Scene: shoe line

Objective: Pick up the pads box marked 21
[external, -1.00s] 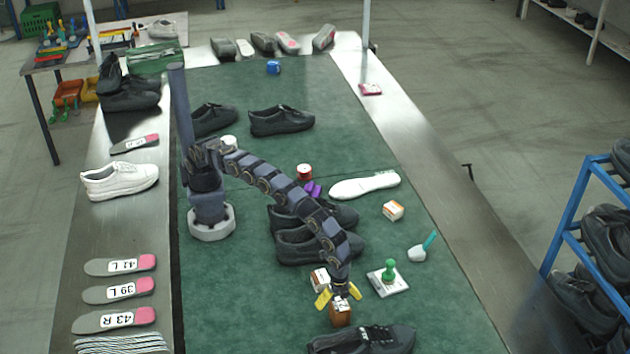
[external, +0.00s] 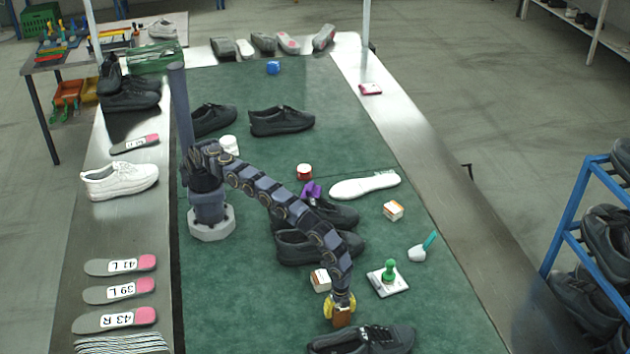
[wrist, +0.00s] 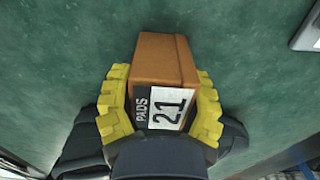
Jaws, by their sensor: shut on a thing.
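The pads box (wrist: 162,62) is a brown-orange box with a white label reading PADS and 21 in the wrist view. In the external view the box (external: 342,318) is near the front of the green mat, just behind a black shoe. My gripper (wrist: 163,88) has yellow fingers that are shut on the box, one on each side. In the external view my gripper (external: 340,303) covers the upper part of the box. I cannot tell whether the box touches the mat.
A black shoe (external: 362,341) lies right in front of the box. A white-and-orange box (external: 320,280) stands behind it to the left. The green mat (external: 235,310) is clear to the left.

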